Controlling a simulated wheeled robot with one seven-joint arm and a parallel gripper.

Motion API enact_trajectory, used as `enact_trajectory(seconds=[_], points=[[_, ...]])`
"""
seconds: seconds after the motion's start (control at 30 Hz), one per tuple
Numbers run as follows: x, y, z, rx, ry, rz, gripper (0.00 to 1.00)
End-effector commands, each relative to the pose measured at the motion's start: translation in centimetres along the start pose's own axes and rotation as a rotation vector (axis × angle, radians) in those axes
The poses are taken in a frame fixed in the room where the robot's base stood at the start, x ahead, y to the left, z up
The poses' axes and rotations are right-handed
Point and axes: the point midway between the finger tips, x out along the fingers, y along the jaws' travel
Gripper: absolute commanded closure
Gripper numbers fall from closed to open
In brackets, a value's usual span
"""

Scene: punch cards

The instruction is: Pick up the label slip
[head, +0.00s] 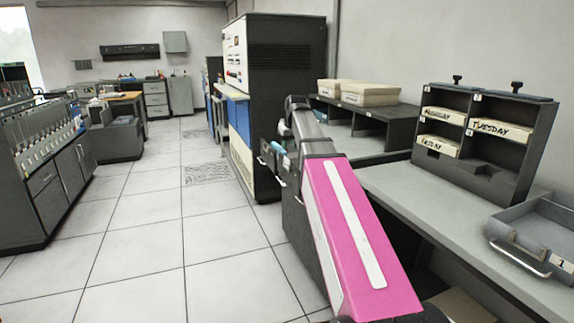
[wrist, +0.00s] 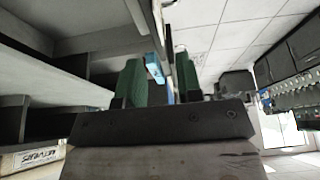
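I cannot make out a separate label slip for certain in either view. In the head view, a small white tag marked 1 (head: 562,262) is on the front of the grey tray (head: 521,258) at the right. My gripper (wrist: 158,82) shows in the wrist view with two green-padded fingers apart and no slip visible between them. A dark edge and a blue patch show through the gap, seemingly beyond the fingers. In the head view my arm hides most of the gripper, which is left of the desk, well away from the tray.
A dark rack (head: 485,140) holds cream card decks with handwritten labels, one reading TUESDAY (head: 500,130). It stands on the grey desk (head: 405,188). Cream boxes (head: 358,92) lie on a shelf unit behind. A tall machine (head: 278,100) stands beyond my arm.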

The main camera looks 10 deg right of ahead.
Motion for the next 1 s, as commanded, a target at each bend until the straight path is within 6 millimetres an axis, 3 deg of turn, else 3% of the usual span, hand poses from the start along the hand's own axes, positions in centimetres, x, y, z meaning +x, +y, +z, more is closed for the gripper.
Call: enact_trajectory(seconds=[0.27,0.6,0.87,0.97,1.0], points=[[1.8,0.0,0.1,0.0,0.0,0.0,0.67],[5.9,0.0,0.3,0.0,-0.002,0.0,0.67],[6.2,0.0,0.3,0.0,0.0,0.0,0.67],[6.2,0.0,0.3,0.0,0.0,0.0,0.96],[6.2,0.0,0.3,0.0,0.0,0.0,1.0]])
